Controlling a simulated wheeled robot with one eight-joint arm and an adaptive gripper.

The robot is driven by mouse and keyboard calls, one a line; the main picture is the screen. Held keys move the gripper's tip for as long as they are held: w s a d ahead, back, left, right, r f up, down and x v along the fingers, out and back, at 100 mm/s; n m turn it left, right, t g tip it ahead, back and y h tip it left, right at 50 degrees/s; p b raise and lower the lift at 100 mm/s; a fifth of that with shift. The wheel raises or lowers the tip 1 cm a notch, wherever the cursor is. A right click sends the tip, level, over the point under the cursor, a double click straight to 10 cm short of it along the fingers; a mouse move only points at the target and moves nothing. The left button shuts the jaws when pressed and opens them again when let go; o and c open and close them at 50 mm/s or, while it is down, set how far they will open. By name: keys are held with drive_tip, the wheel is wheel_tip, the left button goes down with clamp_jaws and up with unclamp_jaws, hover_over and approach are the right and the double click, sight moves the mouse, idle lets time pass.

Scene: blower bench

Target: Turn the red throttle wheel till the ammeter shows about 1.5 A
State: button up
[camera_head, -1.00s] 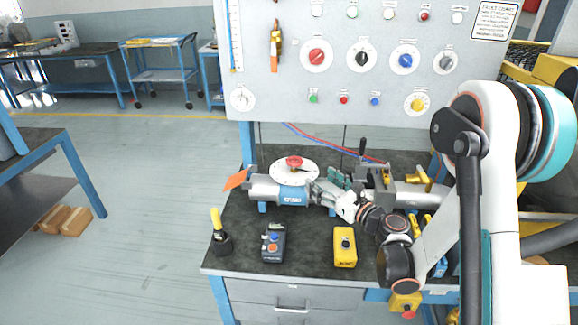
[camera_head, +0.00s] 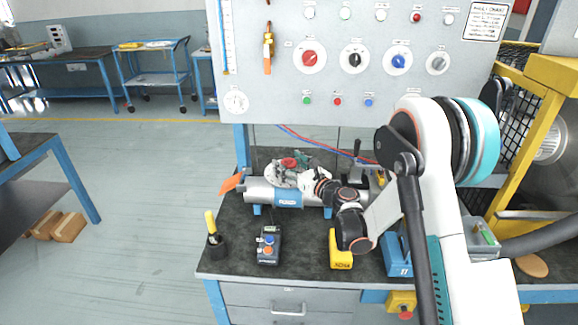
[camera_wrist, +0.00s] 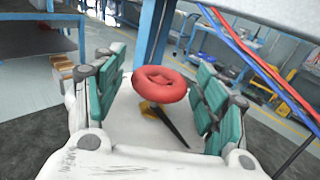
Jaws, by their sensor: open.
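The red throttle wheel (camera_head: 289,162) sits above a pale round plate on the grey and blue blower pipe (camera_head: 265,193). In the wrist view the wheel (camera_wrist: 160,92) lies between the two teal-padded fingers of my gripper (camera_wrist: 165,98), with gaps on both sides. A black pointer (camera_wrist: 172,127) shows below the wheel. My gripper (camera_head: 296,162) is open at the wheel and partly hides it in the head view. A white round dial (camera_head: 236,101) is at the panel's lower left. I cannot tell whether it is the ammeter, and its reading is too small.
The grey panel (camera_head: 270,75) with knobs and lamps stands behind the bench. A pendant box (camera_head: 269,245), a yellow box (camera_head: 340,250) and a cup with a yellow-handled tool (camera_head: 215,245) stand at the bench front. Red and blue hoses (camera_head: 320,142) run behind the pipe.

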drive_tip(key=c, duration=1.1)
drive_tip(key=shift+a, duration=0.1)
drive_tip(key=shift+a+m+t+h+b, duration=0.1)
drive_tip(key=shift+m+t+h+b, duration=0.3)
drive_tip(key=shift+m+t+h, duration=0.5)
drive_tip(key=shift+m+t+h+b, duration=0.25)
drive_tip(key=shift+m+t+h, duration=0.35)
drive_tip(key=shift+h, duration=0.5)
drive_tip(key=shift+m+t+h+b, duration=0.2)
drive_tip(key=shift+m+t+h, duration=0.1)
drive_tip(key=shift+m+h, duration=0.65)
